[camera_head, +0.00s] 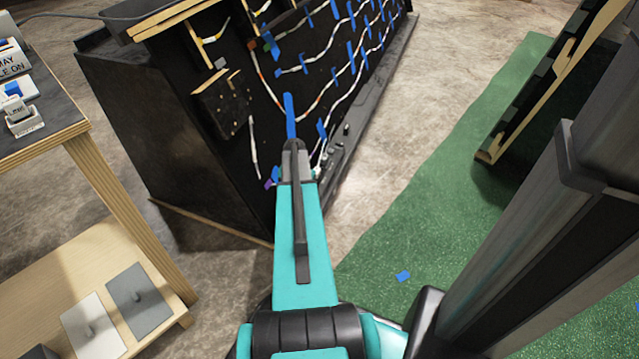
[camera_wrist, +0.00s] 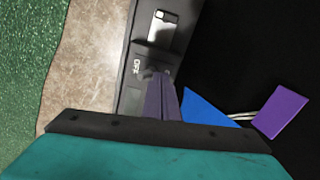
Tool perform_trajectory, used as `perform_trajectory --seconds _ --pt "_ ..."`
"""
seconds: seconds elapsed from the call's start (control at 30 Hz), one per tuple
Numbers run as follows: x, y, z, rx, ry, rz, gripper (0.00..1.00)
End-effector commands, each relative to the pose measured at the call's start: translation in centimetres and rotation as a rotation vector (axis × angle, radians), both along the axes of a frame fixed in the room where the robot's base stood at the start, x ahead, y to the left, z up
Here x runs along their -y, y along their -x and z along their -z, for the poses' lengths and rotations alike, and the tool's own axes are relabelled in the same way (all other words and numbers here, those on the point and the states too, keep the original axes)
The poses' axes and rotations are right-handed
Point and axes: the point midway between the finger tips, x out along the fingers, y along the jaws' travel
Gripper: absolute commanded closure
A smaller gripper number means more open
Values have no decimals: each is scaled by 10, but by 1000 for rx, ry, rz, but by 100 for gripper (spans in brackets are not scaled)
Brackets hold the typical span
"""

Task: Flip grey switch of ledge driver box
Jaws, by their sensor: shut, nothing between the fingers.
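The ledge driver box (camera_wrist: 131,92) shows in the wrist view as a dark grey strip with a white "OFF" label at its left edge. A small grey piece, likely the grey switch (camera_wrist: 148,73), sits beside the label, partly hidden by my fingertips. My gripper (camera_wrist: 159,78) is shut and empty, its tips right at that piece; I cannot tell whether they touch. In the head view my gripper (camera_head: 294,146) reaches to the low ledge (camera_head: 345,148) along the foot of the black console (camera_head: 160,120). The switch cannot be made out there.
A silvery rectangular part (camera_wrist: 162,26) sits farther along the strip. Blue tape and a purple tag (camera_wrist: 281,111) are right of my fingers. Wires and blue tape cover the console face. A wooden table (camera_head: 90,160) stands left. Green carpet (camera_head: 420,240) and bare floor lie right.

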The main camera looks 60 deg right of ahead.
Motion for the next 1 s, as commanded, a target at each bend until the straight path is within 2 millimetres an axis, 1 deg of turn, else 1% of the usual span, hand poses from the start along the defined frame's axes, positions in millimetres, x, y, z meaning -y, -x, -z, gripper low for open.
perform_trajectory --seconds 0.27,1.0 --pt "0 -1 -5 0 0 0 100" --pt "0 -5 -44 1 1 0 100"
